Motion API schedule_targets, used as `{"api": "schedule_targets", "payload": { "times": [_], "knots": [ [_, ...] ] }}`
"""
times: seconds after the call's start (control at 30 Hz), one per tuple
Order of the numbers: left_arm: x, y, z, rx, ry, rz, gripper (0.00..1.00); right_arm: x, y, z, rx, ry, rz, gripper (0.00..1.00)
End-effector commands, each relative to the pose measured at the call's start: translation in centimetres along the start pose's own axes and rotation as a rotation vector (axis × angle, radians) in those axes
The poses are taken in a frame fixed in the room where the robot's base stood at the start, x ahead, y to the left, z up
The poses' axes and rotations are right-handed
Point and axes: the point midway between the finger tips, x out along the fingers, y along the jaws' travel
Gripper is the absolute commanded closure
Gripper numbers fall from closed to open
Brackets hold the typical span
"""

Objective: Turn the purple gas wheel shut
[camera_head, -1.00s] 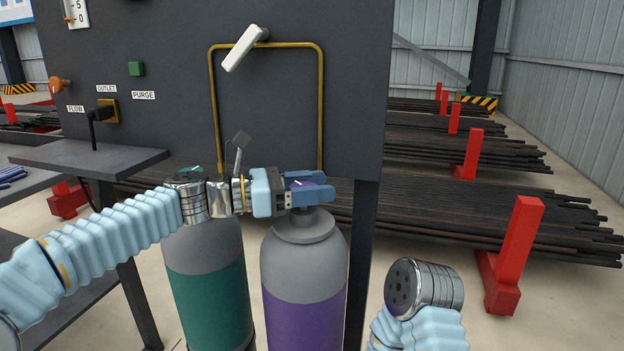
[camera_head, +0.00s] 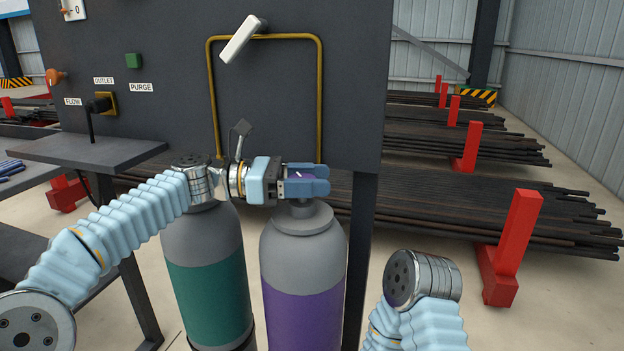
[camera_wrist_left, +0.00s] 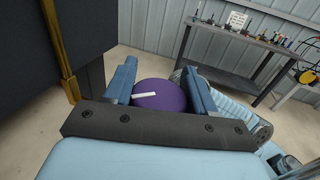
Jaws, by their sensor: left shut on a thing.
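The purple gas wheel (camera_head: 297,175) sits on top of the grey and purple gas cylinder (camera_head: 303,262). My left gripper (camera_head: 308,181) reaches in from the left and is shut on the wheel. In the left wrist view the wheel (camera_wrist_left: 160,94) is a purple disc with a white mark, between the two blue fingers of the left gripper (camera_wrist_left: 163,92). In the head view the fingers partly hide the wheel. My right arm shows at the lower right, but its gripper is not in view.
A green and grey cylinder (camera_head: 207,290) stands just left, under my left wrist. The dark panel (camera_head: 270,110) with a yellow pipe (camera_head: 319,100) and white lever (camera_head: 240,40) stands behind. A small shelf (camera_head: 90,150) is at left. Red posts (camera_head: 518,232) and bar stacks are at right.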

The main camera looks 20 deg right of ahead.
Motion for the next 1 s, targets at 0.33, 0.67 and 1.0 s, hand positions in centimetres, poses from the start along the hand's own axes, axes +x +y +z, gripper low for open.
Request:
{"api": "schedule_targets", "payload": {
  "times": [0.33,0.67,1.0],
  "knots": [
    [0.0,0.0,0.1,0.0,-0.001,0.0,0.25,0.0,0.0,0.0,0.0,0.0,0.0,0.57],
    [-3.5,0.1,0.0,0.0,-0.001,0.004,0.25,0.1,0.0,0.0,0.0,0.0,0.0,0.57],
    [-7.6,0.1,0.2,0.004,-0.002,0.006,0.25,0.0,0.0,0.0,0.0,0.0,0.0,0.57]
  ]
}}
